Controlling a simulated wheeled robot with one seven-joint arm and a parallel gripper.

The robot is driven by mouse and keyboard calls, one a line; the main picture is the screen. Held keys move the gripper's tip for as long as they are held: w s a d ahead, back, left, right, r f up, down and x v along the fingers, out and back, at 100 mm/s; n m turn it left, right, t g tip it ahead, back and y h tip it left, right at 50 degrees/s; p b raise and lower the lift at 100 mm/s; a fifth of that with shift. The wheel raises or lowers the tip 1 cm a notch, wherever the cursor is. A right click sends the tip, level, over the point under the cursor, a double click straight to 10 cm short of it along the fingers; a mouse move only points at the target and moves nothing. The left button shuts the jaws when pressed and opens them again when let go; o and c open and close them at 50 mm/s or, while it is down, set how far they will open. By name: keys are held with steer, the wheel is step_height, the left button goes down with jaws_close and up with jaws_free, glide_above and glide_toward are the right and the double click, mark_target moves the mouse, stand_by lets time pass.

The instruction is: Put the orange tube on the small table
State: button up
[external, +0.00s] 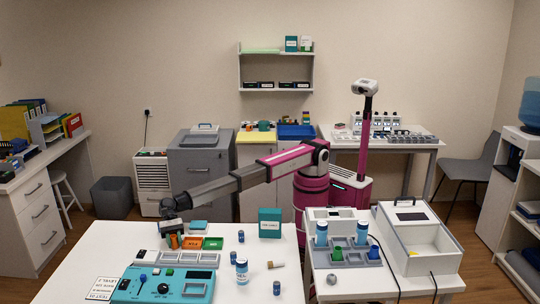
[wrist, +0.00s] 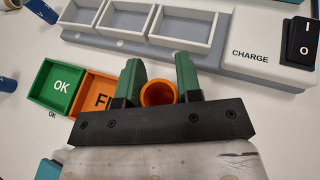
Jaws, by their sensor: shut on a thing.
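The orange tube (wrist: 157,93) sits between the two green fingers of my gripper (wrist: 160,85) in the wrist view, its round open end facing the camera. The gripper is shut on it. In the external view my gripper (external: 174,240) is low over the left part of the big white table (external: 215,285), near the green and orange trays. I cannot tell whether the tube touches the tabletop. A smaller white table (external: 437,287) stands to the right, across a narrow gap; it is likely the small table.
A charger box with empty bays (wrist: 180,25) and the green OK tray (wrist: 57,88) lie close to the gripper. A teal device (external: 165,287), bottles and a teal box (external: 270,223) share the big table. The small table holds a grey rack (external: 347,255) and an open white bin (external: 420,240).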

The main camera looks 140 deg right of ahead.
steer(key=shift+f, duration=0.15)
steer(key=o, duration=0.6)
steer(key=shift+f, duration=0.1)
steer(key=shift+s+d+r, duration=0.1)
steer(key=shift+s+r, duration=0.05)
steer(key=shift+r, duration=0.15)
steer(key=v, duration=1.1)
steer(key=shift+d+r, duration=0.15)
steer(key=shift+d, duration=0.15)
steer(key=shift+c, duration=0.2)
